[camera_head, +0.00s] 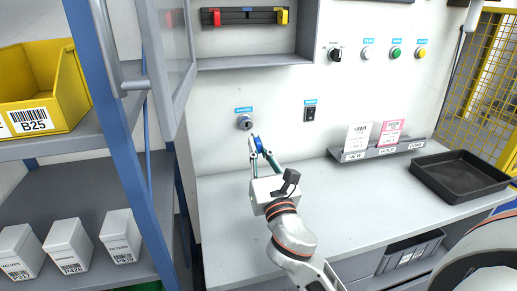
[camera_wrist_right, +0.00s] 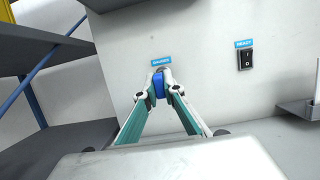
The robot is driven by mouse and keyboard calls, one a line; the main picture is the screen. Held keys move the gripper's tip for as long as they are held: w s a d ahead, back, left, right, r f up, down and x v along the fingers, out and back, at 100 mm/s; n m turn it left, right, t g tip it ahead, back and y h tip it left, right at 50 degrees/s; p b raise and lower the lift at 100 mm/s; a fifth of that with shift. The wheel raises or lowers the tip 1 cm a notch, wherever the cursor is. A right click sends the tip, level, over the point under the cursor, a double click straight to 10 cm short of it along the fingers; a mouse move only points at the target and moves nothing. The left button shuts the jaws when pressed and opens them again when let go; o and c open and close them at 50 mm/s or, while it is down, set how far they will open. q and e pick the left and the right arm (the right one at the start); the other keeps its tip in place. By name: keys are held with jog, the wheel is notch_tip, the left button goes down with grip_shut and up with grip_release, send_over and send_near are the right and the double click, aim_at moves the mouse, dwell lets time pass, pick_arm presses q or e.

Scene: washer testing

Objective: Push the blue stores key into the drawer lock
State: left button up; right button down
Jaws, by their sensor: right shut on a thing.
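The blue key (camera_head: 257,143) is between the fingertips of my right gripper (camera_head: 260,158), which is shut on it. The drawer lock (camera_head: 245,122) is a round metal cylinder on the white back wall, under a small blue label. In the head view the key shows just below and to the right of the lock. In the right wrist view the blue key (camera_wrist_right: 159,86) sits between the fingertips, right in front of the lock (camera_wrist_right: 165,72), which is partly hidden behind it. I cannot tell whether the key touches the lock. My left gripper is not in view.
A black switch (camera_head: 310,114) is on the wall right of the lock. An open glazed door (camera_head: 170,50) and a blue-posted shelf with a yellow bin (camera_head: 42,88) stand at left. A label rack (camera_head: 377,149) and black tray (camera_head: 460,176) are at right. The bench middle is clear.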

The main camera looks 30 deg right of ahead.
aim_at(246, 121)
jog(key=shift+w+d, duration=0.2)
jog(key=shift+w, duration=0.65)
jog(key=shift+w+d+f+b, duration=0.1)
jog(key=shift+w+d+b, duration=0.2)
jog(key=shift+w, duration=0.5)
jog(key=shift+w+d+b, duration=0.1)
jog(key=shift+w+b, duration=0.25)
jog(key=shift+w, duration=0.4)
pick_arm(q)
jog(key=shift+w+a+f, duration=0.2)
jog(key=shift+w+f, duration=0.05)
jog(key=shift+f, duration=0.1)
pick_arm(e)
jog(key=shift+s, duration=0.1)
pick_arm(q)
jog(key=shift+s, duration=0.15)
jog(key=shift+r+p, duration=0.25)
jog(key=shift+p, duration=0.05)
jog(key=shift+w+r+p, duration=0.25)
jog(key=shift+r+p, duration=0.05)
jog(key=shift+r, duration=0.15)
pick_arm(e)
jog(key=shift+w, duration=0.2)
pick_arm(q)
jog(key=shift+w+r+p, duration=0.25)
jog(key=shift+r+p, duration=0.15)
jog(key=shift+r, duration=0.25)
pick_arm(e)
jog(key=shift+w+d, duration=0.25)
jog(key=shift+w, duration=0.55)
